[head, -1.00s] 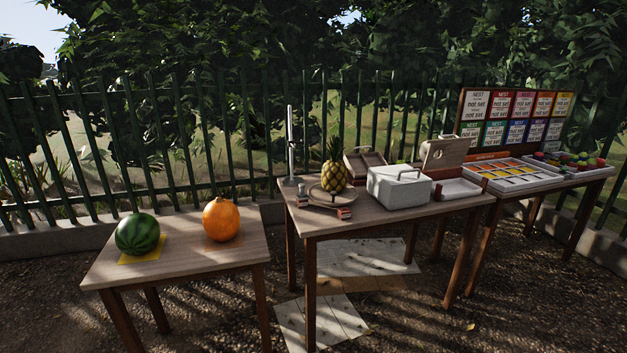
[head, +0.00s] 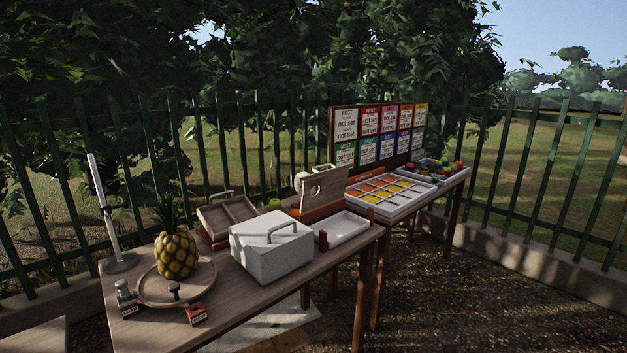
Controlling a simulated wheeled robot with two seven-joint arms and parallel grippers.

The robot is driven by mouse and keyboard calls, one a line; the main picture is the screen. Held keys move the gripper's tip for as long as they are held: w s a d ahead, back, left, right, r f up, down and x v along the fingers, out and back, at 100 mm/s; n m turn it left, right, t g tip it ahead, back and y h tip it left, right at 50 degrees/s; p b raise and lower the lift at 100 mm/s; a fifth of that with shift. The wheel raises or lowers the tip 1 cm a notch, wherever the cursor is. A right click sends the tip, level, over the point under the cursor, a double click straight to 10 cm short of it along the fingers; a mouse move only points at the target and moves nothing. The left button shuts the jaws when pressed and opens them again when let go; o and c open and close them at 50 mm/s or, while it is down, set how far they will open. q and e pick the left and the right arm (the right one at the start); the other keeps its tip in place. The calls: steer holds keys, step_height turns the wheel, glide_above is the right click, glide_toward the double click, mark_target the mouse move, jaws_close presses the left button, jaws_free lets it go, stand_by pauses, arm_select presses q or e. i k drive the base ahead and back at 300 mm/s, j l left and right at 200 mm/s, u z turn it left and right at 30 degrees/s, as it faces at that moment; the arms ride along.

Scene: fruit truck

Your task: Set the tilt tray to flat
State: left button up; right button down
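A brown wooden tray with a divider and a metal handle (head: 226,215) sits at the back of the middle table, behind the white lidded box. It looks like the tilt tray and appears tilted, its far side higher than its near side. A reddish-brown base shows partly beneath it, and the white box hides part of its near right side. Neither of my grippers is in view.
The white box (head: 270,252) stands in front of the tray. A pineapple (head: 176,253) is on a round wooden plate (head: 205,280), near a metal stand (head: 106,215). A green fruit (head: 274,204), an upright holed board (head: 323,188) and a white tray (head: 350,224) are farther right.

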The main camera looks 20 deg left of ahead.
mark_target(217, 217)
steer(key=i+l+z, duration=0.25)
steer(key=i, duration=0.35)
steer(key=i+l+z, duration=0.15)
steer(key=i+z, duration=0.15)
steer(key=i, duration=0.3)
